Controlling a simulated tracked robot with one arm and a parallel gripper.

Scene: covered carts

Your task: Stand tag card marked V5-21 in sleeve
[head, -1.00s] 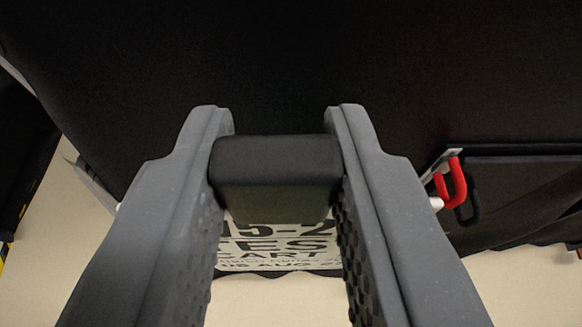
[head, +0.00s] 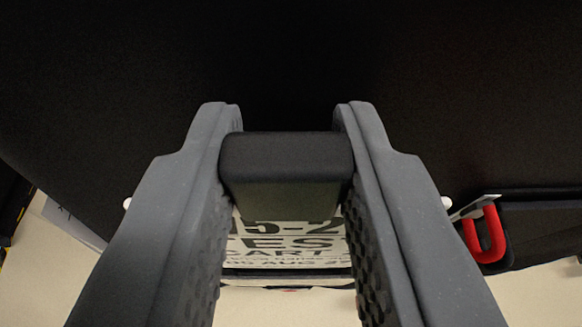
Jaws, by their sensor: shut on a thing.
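My gripper (head: 288,165) is shut on the black block-like grip at the top of the tag card (head: 290,243). The card is white with black print and hangs below the grip between my fingers. Part of its top line reads "5-2"; the rest is hidden by my fingers and the grip. A dark edge and a thin pale strip run just below the card's lower part. I cannot tell whether they belong to the sleeve, and I cannot make out the sleeve for certain.
A large black cover (head: 290,60) fills the view ahead. A red hook or handle (head: 485,235) is at the right, by a dark panel. A white strip (head: 72,222) shows at the left edge of the cover. Pale floor (head: 250,308) lies below.

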